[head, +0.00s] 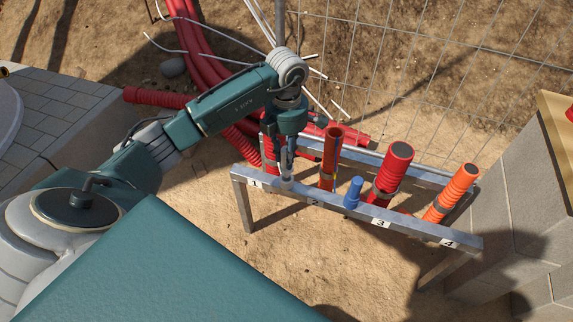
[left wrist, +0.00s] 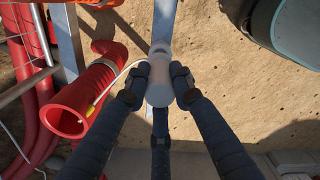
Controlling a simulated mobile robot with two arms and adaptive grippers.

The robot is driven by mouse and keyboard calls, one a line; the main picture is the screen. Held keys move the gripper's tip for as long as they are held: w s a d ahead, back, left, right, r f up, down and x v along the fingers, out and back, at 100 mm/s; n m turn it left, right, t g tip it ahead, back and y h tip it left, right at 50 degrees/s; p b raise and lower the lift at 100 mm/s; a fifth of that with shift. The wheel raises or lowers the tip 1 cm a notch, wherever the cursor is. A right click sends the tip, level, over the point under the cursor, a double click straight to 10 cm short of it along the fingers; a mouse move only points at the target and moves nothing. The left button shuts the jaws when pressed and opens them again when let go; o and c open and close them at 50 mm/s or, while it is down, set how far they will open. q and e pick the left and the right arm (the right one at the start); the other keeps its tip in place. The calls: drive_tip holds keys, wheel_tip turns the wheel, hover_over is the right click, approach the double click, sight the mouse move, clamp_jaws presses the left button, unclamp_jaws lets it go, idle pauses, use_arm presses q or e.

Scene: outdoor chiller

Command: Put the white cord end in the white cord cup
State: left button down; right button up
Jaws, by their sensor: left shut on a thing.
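My left gripper (head: 288,168) points down over the front rail of the rack, between labels 1 and 2. Its fingers (left wrist: 162,76) are shut on the white cord end (left wrist: 159,92), a pale cylinder. A thin whitish cord runs from beside it into a wide red pipe mouth at the left in the left wrist view. The white cord cup (head: 287,184) shows as a pale stub on the rail directly below the fingers. In the left wrist view the pale shapes overlap, so I cannot tell how far the end is inside the cup. My right gripper is out of view.
A wire fence (head: 430,70) is behind. A block wall (head: 525,210) stands at the right. Bare sand lies in front.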

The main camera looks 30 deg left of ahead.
sight(286, 173)
use_arm(q)
wheel_tip(286, 173, down, 4)
drive_tip(key=shift+r+b, duration=0.1)
drive_tip(key=shift+b, duration=0.25)
drive_tip(key=c, duration=1.5)
unclamp_jaws()
